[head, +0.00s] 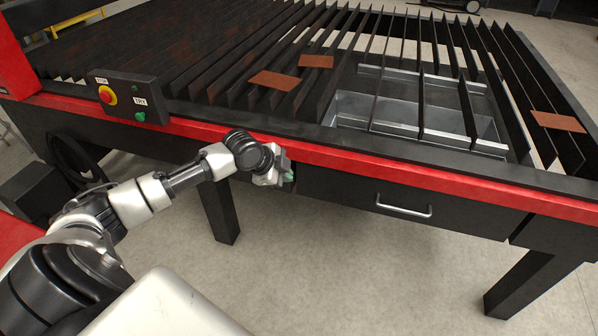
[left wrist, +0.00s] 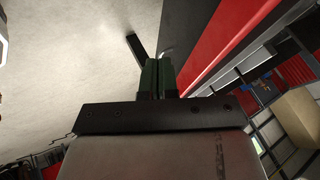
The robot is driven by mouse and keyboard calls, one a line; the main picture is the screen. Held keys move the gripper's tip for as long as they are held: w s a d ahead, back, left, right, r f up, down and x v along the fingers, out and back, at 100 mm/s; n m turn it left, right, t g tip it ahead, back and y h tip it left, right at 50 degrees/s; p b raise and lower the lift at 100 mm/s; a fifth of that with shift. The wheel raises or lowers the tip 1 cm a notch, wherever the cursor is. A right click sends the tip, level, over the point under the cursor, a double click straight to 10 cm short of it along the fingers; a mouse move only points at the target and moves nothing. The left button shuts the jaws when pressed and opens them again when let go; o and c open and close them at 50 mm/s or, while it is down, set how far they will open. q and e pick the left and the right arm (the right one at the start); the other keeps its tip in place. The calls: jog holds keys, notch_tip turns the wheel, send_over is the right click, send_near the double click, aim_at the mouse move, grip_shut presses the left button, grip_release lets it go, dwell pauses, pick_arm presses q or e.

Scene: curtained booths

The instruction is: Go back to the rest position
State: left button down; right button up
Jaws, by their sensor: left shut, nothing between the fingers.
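My left arm comes in from the left in the head view. My left gripper (head: 288,178) is at the front of the black and red slatted table (head: 400,167), just below its red edge and left of the drawer. In the left wrist view the two dark green fingers (left wrist: 158,78) are together, with nothing between them. The table's red edge (left wrist: 205,45) runs close beside them on the right. I cannot tell whether the gripper touches the table. My right gripper is not in view.
A closed black drawer (head: 400,204) with a metal handle is right of the gripper. A control box (head: 133,97) with a red button sits on the table's front left. Rusty plates (head: 274,80) lie on the slats. Table legs (head: 217,210) stand below. The floor (head: 330,270) in front is clear.

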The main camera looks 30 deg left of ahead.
pick_arm(q)
jog(key=s+a+f+n+g+y+p, duration=0.15)
jog(key=s+f+n, duration=0.35)
jog(key=f, duration=0.8)
jog(key=s+f+n+y+p, duration=0.25)
jog(key=s+f, duration=0.45)
jog(key=f, duration=0.6)
jog(key=s+d+f+n+g+p, duration=0.1)
jog(key=s+d+f, duration=0.3)
jog(key=s, duration=0.7)
jog(key=s+d+f+n+g+p, duration=0.1)
jog(key=s+d+f, duration=0.4)
jog(key=s, duration=0.6)
jog(key=s+d+f+n+g+h+p, duration=0.1)
jog(key=s+d+f, duration=0.3)
jog(key=s, duration=0.7)
jog(key=shift+s+d+f+n+g+p, duration=0.3)
jog(key=shift+d+g+p, duration=0.3)
jog(key=shift+d, duration=0.45)
